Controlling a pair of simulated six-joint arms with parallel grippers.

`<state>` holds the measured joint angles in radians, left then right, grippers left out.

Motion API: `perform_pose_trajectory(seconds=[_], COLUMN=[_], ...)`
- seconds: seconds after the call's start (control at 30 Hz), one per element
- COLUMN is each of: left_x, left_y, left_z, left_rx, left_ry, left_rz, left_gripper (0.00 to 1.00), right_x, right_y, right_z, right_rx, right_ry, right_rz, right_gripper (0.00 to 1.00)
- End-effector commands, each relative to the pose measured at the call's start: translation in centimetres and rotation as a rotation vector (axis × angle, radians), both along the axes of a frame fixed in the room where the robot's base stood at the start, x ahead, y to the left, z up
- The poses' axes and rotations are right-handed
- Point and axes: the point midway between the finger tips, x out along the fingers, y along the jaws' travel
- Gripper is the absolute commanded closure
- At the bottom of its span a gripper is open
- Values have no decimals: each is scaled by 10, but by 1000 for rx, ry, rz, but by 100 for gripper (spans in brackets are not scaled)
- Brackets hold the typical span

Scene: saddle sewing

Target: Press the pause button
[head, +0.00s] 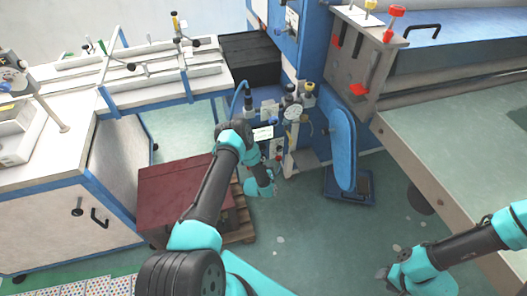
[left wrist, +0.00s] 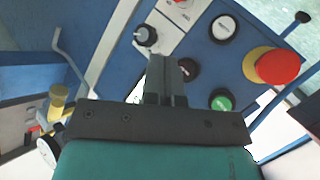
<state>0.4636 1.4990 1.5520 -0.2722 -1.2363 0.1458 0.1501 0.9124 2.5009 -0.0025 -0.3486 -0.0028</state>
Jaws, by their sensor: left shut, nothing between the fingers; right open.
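In the left wrist view, a blue control panel (left wrist: 203,55) carries a white button (left wrist: 223,27), a black button (left wrist: 190,68), a green button (left wrist: 221,101) and a red mushroom button (left wrist: 277,66) on a yellow base. I cannot read which is the pause button. My left gripper (left wrist: 166,68) is shut and empty, its fingertips just left of the black button in the picture; contact is not clear. In the head view, my left gripper (head: 272,166) is by the lower front of the blue machine. My right gripper (head: 383,273) is open and empty at lower right, away from the machine.
A black knob (left wrist: 146,36) sits on a pale plate of the panel. A dark red box (head: 175,192) stands on a pallet left of my left arm. A white workbench (head: 70,180) is at left, a grey-green table (head: 465,145) at right. The floor between is mostly clear.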

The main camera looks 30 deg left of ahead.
Motion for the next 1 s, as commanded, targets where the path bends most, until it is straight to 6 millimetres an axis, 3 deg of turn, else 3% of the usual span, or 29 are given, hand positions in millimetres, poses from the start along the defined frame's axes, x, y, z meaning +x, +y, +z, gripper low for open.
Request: perform_pose_trajectory(seconds=[0.6, 1.0], left_x=[44, 49], left_y=[51, 57], left_z=[0, 0], left_rx=[0, 0], left_ry=[0, 0], left_rz=[1, 1], left_gripper=[100, 100], right_x=[0, 0], right_y=[0, 0], right_z=[0, 0], right_rx=[0, 0], right_ry=[0, 0], right_rz=[0, 0], right_gripper=[57, 57])
